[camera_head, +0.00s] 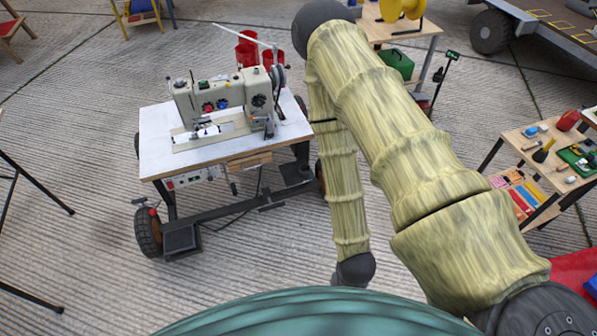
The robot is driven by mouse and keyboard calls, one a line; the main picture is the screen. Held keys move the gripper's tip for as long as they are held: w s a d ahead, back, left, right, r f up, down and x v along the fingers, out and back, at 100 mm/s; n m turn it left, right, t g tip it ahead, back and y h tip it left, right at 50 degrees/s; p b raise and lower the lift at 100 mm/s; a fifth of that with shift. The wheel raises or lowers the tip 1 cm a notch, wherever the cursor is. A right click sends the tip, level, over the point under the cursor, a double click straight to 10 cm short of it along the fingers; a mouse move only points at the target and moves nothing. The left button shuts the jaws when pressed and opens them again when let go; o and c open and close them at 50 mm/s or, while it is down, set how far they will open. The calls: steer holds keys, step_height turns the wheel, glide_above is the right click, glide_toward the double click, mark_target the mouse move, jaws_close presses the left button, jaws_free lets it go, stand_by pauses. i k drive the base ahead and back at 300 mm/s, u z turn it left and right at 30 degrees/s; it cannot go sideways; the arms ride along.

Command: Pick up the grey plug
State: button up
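I cannot make out a grey plug for certain. Small pale items, including one light piece (570,180), lie at the front of the wooden bench at the right, too small to identify. My arm, in streaked yellow-green sleeves, rises from the bottom right, bends at the top and comes back down. It ends in view at a dark joint just above my green body at the bottom centre. My gripper does not show.
The wooden bench (510,139) has a lower shelf of coloured items. A table (375,25) stands behind my arm. Ribbed floor (80,250) is open at left.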

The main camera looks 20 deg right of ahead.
mark_target(270, 124)
steer(key=i, duration=1.2)
steer(key=u, duration=0.45)
